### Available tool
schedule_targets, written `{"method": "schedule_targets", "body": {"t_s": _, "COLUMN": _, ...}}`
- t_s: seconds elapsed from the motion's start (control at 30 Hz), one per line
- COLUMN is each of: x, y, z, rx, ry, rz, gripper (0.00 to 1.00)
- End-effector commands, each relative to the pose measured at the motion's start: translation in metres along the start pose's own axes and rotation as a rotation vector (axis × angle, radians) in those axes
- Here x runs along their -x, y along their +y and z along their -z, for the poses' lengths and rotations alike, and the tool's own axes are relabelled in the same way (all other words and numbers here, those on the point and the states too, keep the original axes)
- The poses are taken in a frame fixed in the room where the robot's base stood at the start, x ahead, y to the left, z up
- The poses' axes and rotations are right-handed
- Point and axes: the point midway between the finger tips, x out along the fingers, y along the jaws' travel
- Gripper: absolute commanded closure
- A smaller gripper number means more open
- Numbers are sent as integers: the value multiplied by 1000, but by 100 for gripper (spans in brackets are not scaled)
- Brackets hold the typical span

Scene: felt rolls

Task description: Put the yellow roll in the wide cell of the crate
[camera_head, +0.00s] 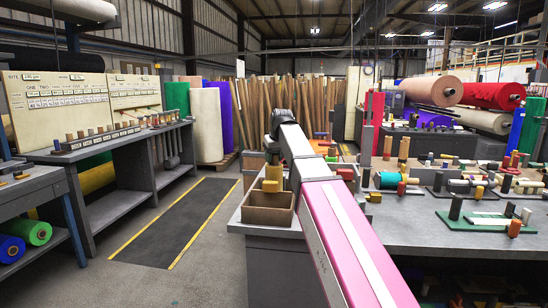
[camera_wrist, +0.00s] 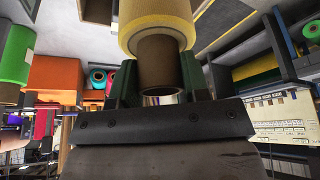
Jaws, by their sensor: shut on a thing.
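The yellow roll (camera_wrist: 158,22) is a short yellow cylinder around a brown core tube (camera_wrist: 159,62). My gripper (camera_wrist: 157,80) is shut on this core, with one dark green finger on each side. In the head view the yellow roll (camera_head: 271,180) shows small, over the back part of the brown crate (camera_head: 267,216). I cannot tell whether its lower end is above the rim or inside. The crate sits at the near left corner of the grey bench. Its front part looks empty; its inner dividers and cell widths are not clear.
My arm crosses the head view and hides part of the bench right of the crate. The bench (camera_head: 460,230) holds several small rolls and a green board (camera_head: 485,221). A brown box-like thing (camera_head: 250,166) stands behind the crate. The floor mat (camera_head: 180,222) at left is clear.

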Motion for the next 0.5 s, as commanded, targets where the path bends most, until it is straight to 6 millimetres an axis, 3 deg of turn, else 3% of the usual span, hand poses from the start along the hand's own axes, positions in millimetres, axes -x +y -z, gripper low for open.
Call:
{"method": "schedule_targets", "body": {"t_s": 0.2, "x": -3, "y": 0, "z": -1, "rx": 0, "ry": 0, "rz": 0, "gripper": 91}}
{"method": "schedule_targets", "body": {"t_s": 0.23, "x": -2, "y": 0, "z": -1, "rx": 0, "ry": 1, "rz": 0, "gripper": 51}}
{"method": "schedule_targets", "body": {"t_s": 0.3, "x": -2, "y": 0, "z": -1, "rx": 0, "ry": 1, "rz": 0, "gripper": 29}}
{"method": "schedule_targets", "body": {"t_s": 0.5, "x": -2, "y": 0, "z": -1, "rx": 0, "ry": 0, "rz": 0, "gripper": 28}}
